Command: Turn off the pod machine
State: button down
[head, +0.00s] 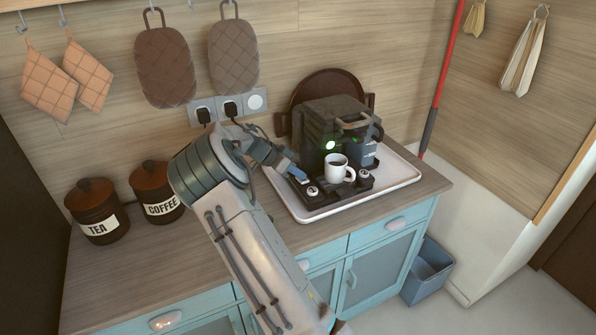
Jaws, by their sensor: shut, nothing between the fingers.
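The pod machine (318,122) is a dark boxy unit with a handle on top. It stands on a white-rimmed tray (412,178) on the counter. A green light (329,145) glows on its front. My gripper (298,174) is shut and empty, close to the left front of the machine and left of the mug. Whether it touches the machine or its base cannot be told. My arm hides part of the counter in front.
Small round white-topped items (313,191) lie on the dark base beside the mug. Tea (97,211) and coffee (157,191) canisters stand at the left. A blue bin (428,272) sits on the floor at right.

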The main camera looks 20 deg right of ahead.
jog(key=shift+f, duration=0.2)
jog(key=shift+f+b, duration=0.2)
jog(key=shift+b, duration=0.5)
jog(key=shift+s+f+t+b, duration=0.2)
jog(key=shift+f+t+b, duration=0.1)
jog(key=shift+b, duration=0.8)
jog(key=shift+r+p, duration=0.35)
jog(key=shift+w, duration=0.85)
jog(key=shift+r, duration=0.1)
